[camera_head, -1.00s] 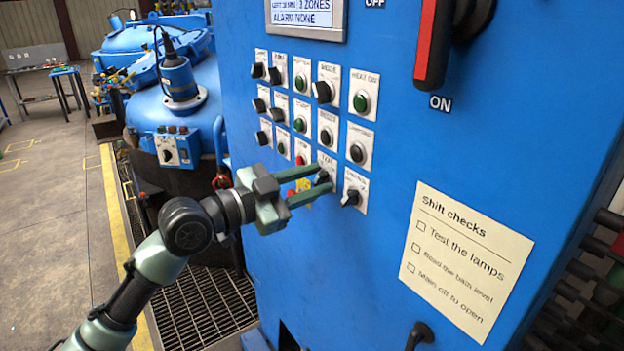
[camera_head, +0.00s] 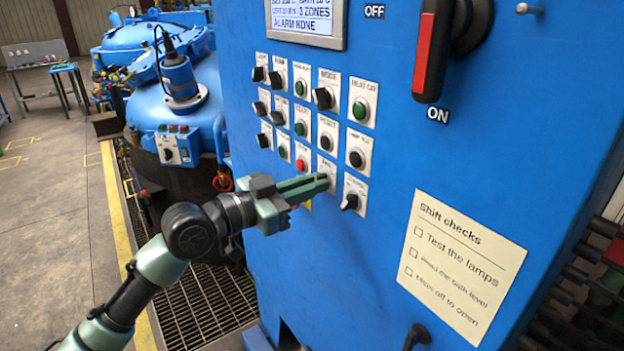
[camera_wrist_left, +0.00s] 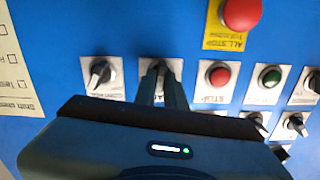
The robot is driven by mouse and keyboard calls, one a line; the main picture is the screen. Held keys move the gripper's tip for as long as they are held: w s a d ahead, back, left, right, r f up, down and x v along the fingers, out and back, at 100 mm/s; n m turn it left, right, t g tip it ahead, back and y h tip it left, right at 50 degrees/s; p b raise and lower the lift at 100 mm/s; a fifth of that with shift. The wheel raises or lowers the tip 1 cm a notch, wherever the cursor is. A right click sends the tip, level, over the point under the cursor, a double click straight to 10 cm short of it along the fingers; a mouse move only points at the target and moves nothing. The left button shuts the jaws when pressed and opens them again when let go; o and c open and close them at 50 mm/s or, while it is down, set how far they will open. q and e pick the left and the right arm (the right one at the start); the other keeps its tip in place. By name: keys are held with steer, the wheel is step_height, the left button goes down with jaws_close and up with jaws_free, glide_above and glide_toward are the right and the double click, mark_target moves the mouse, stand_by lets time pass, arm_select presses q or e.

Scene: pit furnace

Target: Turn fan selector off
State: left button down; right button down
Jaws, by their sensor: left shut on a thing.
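The fan selector is a small dark rotary knob on a white label plate (camera_head: 327,165) in the bottom row of the blue panel. Its knob is mostly hidden by my left gripper (camera_head: 325,182) in the head view. In the left wrist view, the knob (camera_wrist_left: 162,69) shows between the fingertips of my left gripper (camera_wrist_left: 163,82). The fingers are close together and shut on it. The knob's exact angle is hard to read. My right gripper is not in view.
A red stop button (camera_head: 300,164) sits beside the fan plate, and another black selector (camera_head: 349,201) is on its other side. A large red mushroom button (camera_wrist_left: 242,12) is close by. A paper note (camera_head: 460,265) and a big main switch (camera_head: 430,50) are to the right.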

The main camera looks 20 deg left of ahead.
arm_select(q)
steer(key=shift+w+a+r+n+p, duration=0.1)
steer(key=shift+n+p, duration=1.7)
steer(key=shift+n, duration=2)
steer(key=c, duration=1.5)
jaws_free()
steer(key=shift+a, duration=0.1)
